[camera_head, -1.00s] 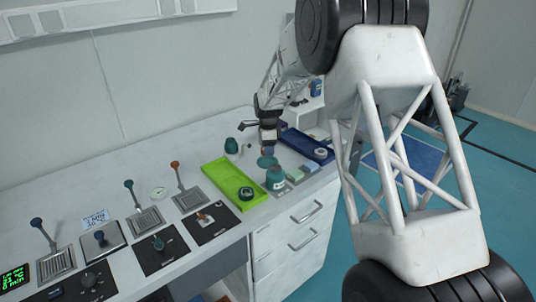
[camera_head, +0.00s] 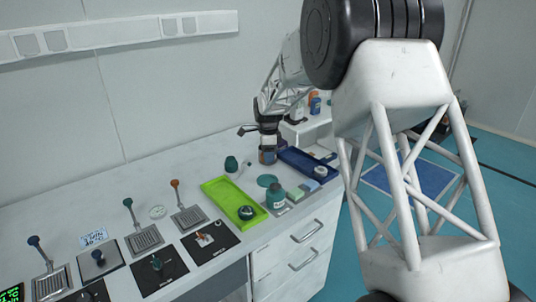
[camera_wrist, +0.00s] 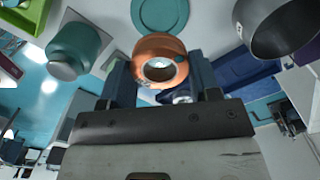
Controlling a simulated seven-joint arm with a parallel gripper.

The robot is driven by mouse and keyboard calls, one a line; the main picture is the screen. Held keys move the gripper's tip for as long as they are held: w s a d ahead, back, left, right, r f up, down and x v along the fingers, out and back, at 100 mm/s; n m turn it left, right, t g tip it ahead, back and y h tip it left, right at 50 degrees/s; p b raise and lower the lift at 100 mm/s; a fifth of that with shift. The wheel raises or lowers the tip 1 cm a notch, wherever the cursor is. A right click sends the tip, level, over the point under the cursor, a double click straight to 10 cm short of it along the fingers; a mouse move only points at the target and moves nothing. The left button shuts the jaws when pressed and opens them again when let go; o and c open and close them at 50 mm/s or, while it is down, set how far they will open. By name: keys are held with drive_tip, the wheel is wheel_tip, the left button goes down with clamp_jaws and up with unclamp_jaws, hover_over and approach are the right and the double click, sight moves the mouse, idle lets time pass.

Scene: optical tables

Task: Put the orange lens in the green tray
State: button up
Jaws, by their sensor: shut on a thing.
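The orange lens (camera_wrist: 160,58), a short ring with a bright centre, sits between my gripper's two dark fingers in the wrist view. My gripper (camera_wrist: 160,75) is shut on it. In the head view, my gripper (camera_head: 267,152) points down over the far part of the bench, behind the teal disc and between the green and blue trays; the lens is hard to make out there. The green tray (camera_head: 216,188) lies to the left and nearer, with a dark round lens (camera_head: 246,212) at its near end. A green corner (camera_wrist: 25,18) shows at the wrist view's top left.
A teal bottle (camera_head: 276,198) and a flat teal disc (camera_head: 267,181) stand right of the green tray. A blue tray (camera_head: 296,160) holds a pale round lens (camera_head: 321,171). A small dark green item (camera_head: 231,164) stands behind the green tray. Lever devices fill the bench's left.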

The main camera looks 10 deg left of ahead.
drive_tip(key=shift+s+a+f, duration=0.1)
drive_tip(key=shift+s+a, duration=0.25)
drive_tip(key=shift+s, duration=0.15)
drive_tip(key=s+a+f, duration=0.1)
drive_tip(key=s+a, duration=0.2)
drive_tip(key=s, duration=0.4)
drive_tip(key=s+a+f, duration=0.2)
drive_tip(key=s+a, duration=0.1)
drive_tip(key=s, duration=0.4)
drive_tip(key=s+a+f, duration=0.1)
drive_tip(key=s+a, duration=0.2)
drive_tip(key=s, duration=0.4)
drive_tip(key=shift+s+f, duration=0.1)
drive_tip(key=shift+f, duration=0.1)
drive_tip(key=shift+a, duration=0.1)
drive_tip(key=w+a, duration=0.2)
drive_tip(key=w, duration=0.2)
drive_tip(key=w+a+f, duration=0.1)
drive_tip(key=w+a, duration=0.2)
drive_tip(key=w, duration=0.2)
drive_tip(key=w+a, duration=0.2)
drive_tip(key=w, duration=0.3)
drive_tip(key=shift+a+f, duration=0.25)
drive_tip(key=shift+a, duration=0.1)
